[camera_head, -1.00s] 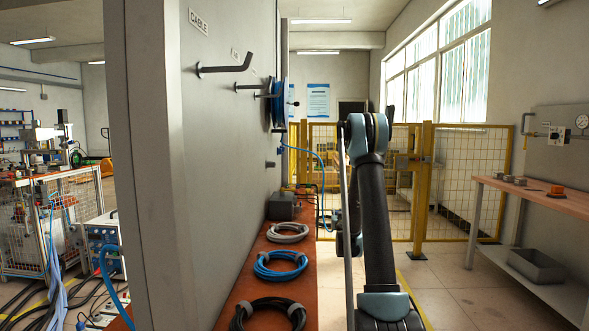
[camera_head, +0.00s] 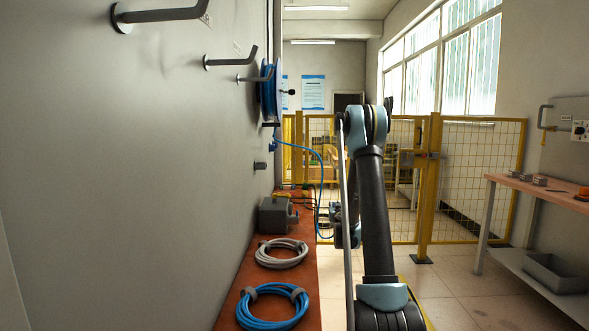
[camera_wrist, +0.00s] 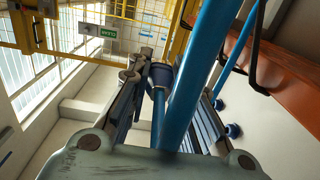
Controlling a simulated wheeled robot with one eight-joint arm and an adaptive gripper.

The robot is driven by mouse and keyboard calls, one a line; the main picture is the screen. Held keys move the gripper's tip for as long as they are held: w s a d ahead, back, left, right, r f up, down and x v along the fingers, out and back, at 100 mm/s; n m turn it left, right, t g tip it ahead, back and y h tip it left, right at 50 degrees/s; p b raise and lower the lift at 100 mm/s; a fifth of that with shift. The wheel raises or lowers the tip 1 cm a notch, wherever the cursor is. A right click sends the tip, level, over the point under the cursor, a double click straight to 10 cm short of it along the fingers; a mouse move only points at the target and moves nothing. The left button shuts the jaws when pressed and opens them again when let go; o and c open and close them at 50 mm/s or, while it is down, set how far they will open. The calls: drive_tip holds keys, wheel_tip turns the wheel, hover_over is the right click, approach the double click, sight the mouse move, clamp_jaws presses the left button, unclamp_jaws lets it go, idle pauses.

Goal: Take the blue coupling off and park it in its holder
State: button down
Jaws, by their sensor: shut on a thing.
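In the wrist view, my gripper (camera_wrist: 160,85) is shut on the dark blue coupling (camera_wrist: 161,74), which sits between the fingertips. A blue hose (camera_wrist: 203,60) crosses in front of the fingers and hides part of the right one. In the head view, the blue hose (camera_head: 318,158) hangs from a blue reel (camera_head: 268,90) on the grey wall and runs down beside my arm. I cannot tell which fitting is the coupling's holder; a small grey block (camera_head: 260,166) is on the wall below the reel.
An orange-brown bench (camera_head: 228,319) runs along the wall, with a blue cable coil (camera_head: 272,307), a grey coil (camera_head: 281,253) and a grey box (camera_head: 274,215). Hooks (camera_head: 230,58) stick out from the wall. A yellow fence (camera_head: 470,175) stands ahead; clear floor (camera_head: 455,280) lies right.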

drive_tip(key=shift+w, duration=0.35)
drive_tip(key=shift+a, duration=0.1)
drive_tip(key=shift+w+a+r, duration=0.1)
drive_tip(key=shift+a+r, duration=0.1)
drive_tip(key=shift+a, duration=0.05)
drive_tip(key=s+a+r+n+g+y, duration=0.4)
drive_tip(key=a+r+n+y, duration=0.4)
drive_tip(key=a+r+y, duration=0.4)
drive_tip(key=s+a+r+n+g+y, duration=0.3)
drive_tip(key=s+r+n+g, duration=0.25)
drive_tip(key=s, duration=0.35)
drive_tip(key=s+a+r+n+g+y, duration=0.35)
drive_tip(key=s+r+g, duration=0.3)
drive_tip(key=s, duration=0.25)
drive_tip(key=a, duration=0.7)
drive_tip(key=shift+w+f+n+g, duration=0.15)
drive_tip(key=shift+f+n+g, duration=0.15)
drive_tip(key=shift+g, duration=0.1)
